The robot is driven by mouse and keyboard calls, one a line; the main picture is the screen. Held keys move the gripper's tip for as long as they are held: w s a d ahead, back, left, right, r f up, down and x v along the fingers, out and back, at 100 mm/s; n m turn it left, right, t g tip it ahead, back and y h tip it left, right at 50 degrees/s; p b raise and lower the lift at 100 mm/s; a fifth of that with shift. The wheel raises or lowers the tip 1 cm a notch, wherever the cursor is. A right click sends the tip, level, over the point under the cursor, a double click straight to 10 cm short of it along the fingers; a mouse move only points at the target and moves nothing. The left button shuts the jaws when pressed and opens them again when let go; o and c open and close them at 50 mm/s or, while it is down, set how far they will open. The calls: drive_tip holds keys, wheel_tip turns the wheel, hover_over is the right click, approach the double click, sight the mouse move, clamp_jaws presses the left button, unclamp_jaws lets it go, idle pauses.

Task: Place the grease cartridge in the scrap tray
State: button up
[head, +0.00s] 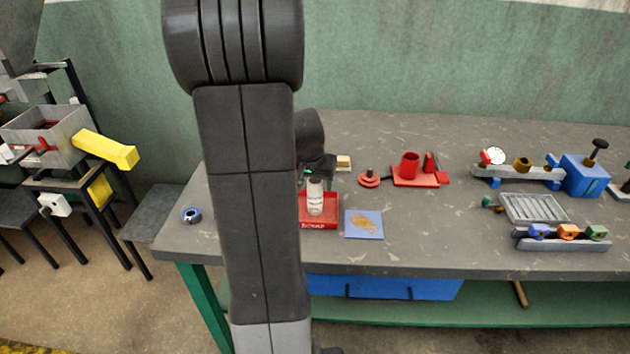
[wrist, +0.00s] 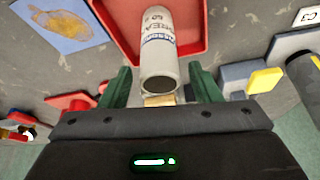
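The grease cartridge (head: 315,198) is a white cylinder with printed lettering. In the head view it appears upright in the red scrap tray (head: 318,225), whose front carries a label. In the wrist view the cartridge (wrist: 158,45) has its hollow end toward my gripper, and the red tray (wrist: 193,45) lies behind it. My gripper (wrist: 162,88) is open. Its green fingers stand apart on either side of the cartridge's near end, with gaps visible on both sides. In the head view my arm hides most of the gripper and the tray's left part.
A blue sheet with a brown stain (head: 363,224) lies right of the tray. A red fixture with a cup (head: 410,167) stands behind it to the right. Grey racks and a blue vise (head: 584,176) stand far right.

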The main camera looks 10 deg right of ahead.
drive_tip(key=shift+r, duration=0.1)
drive_tip(key=shift+s+r, duration=0.1)
drive_tip(key=shift+r, duration=0.45)
drive_tip(key=v, duration=1.1)
drive_tip(key=shift+s+a, duration=0.1)
idle(0.6)
